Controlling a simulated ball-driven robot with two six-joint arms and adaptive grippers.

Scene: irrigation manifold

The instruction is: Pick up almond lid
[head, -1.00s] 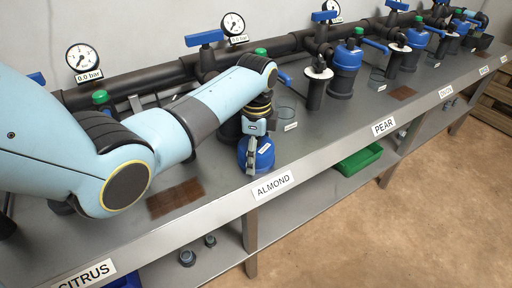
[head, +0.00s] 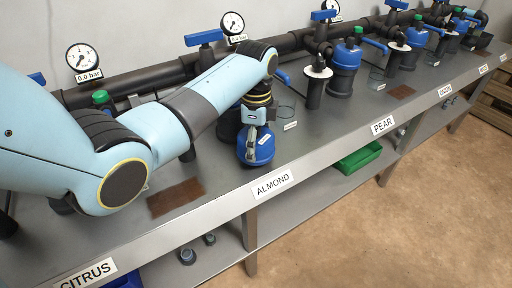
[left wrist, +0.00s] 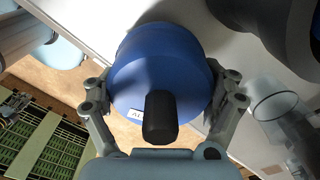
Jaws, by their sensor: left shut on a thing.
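The almond lid (head: 257,147) is a blue round cap with a small white label. It is at the bench's front part, above the ALMOND sign (head: 272,184). My left gripper (head: 256,130) comes down on it from above and is shut on it. In the left wrist view the blue lid (left wrist: 162,68) sits between the two fingers (left wrist: 163,95), one at each side. A short black cylinder (left wrist: 160,118) shows in front of the lid there. The lid's underside is hidden. My right gripper is not in view.
A black housing (head: 229,126) stands just behind the lid. A clear beaker (head: 286,107) is to the right. A brown mat (head: 175,197) lies left on the steel bench. Pipes with blue valves (head: 204,38) and gauges run along the back. A green bin (head: 358,160) is on the lower shelf.

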